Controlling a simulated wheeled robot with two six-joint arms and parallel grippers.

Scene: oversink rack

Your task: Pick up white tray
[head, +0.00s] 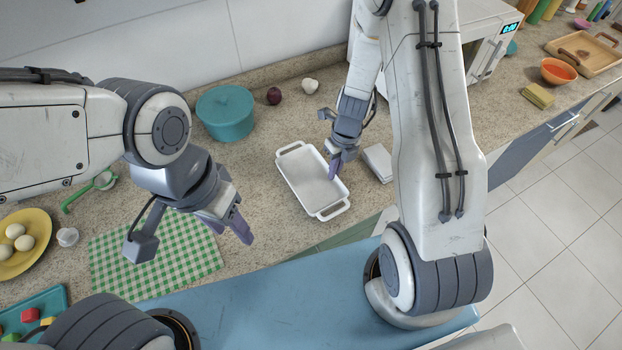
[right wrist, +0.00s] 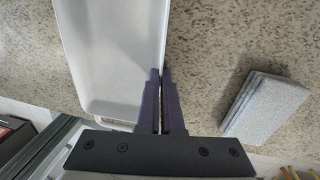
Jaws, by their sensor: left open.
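The white tray (head: 298,157) is a rectangular dish with a looped handle at each end, lying on the speckled counter in the middle of the head view. It also shows in the right wrist view (right wrist: 110,50). My right gripper (head: 333,172) is at the tray's right long side. In the right wrist view its fingers (right wrist: 163,105) are close together with the tray's side wall between them, one finger inside and one outside. My left gripper (head: 230,228) is open and empty, above the right side of the green checkered cloth, apart from the tray.
A grey-white block (head: 378,162) lies just right of the tray. A teal pot (head: 225,112), a dark red onion (head: 273,96) and a white bulb (head: 310,86) stand behind. The checkered cloth (head: 120,262) lies left, near a yellow plate (head: 36,258) of round white items.

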